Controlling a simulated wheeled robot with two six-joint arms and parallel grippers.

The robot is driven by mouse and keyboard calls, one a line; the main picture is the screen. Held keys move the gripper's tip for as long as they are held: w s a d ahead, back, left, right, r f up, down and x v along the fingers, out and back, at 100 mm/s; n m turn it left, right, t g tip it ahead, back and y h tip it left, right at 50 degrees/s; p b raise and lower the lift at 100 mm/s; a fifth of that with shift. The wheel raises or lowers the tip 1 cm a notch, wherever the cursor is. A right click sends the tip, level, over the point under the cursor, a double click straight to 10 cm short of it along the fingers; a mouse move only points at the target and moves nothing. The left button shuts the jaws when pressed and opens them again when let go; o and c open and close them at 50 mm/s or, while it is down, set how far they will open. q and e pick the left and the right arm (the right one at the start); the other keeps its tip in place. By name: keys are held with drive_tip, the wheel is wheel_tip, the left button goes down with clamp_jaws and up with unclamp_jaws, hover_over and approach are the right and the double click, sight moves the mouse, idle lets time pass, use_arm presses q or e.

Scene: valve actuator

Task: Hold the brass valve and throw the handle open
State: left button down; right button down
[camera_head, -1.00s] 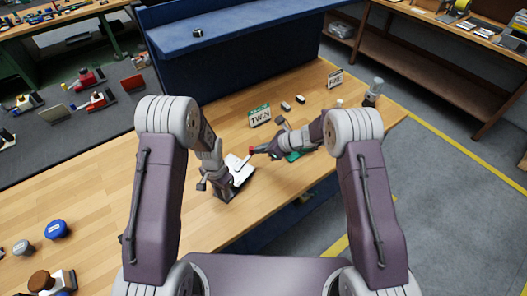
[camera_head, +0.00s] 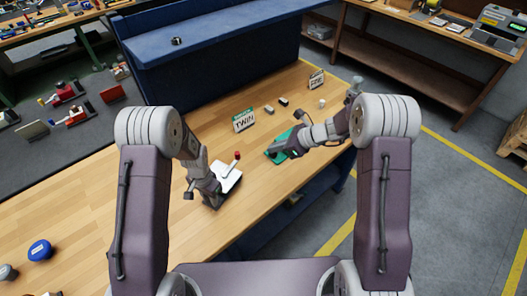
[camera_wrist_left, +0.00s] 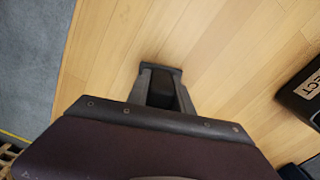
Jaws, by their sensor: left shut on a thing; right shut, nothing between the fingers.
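A white plate (camera_head: 231,180) lies on the table. A lever handle with a red knob (camera_head: 237,155) rises beside it, its knob above the plate's far edge. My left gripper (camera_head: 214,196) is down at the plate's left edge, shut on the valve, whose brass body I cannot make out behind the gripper. In the left wrist view the left fingers (camera_wrist_left: 160,88) are close together over the table, with something dark between them. My right gripper (camera_head: 277,151) is shut and empty, above a green mat (camera_head: 279,146) to the right, apart from the red knob.
A "TWIN" sign (camera_head: 244,120), a "FIRE" sign (camera_head: 316,80) and small blocks (camera_head: 268,109) stand behind on the wooden table (camera_head: 150,190). A blue raised shelf (camera_head: 220,40) borders the back. A dark lettered box (camera_wrist_left: 303,93) shows in the left wrist view. The table's left side is mostly clear.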

use_arm(q)
drive_tip(key=c, duration=1)
unclamp_jaws()
drive_tip(key=shift+c, duration=0.2)
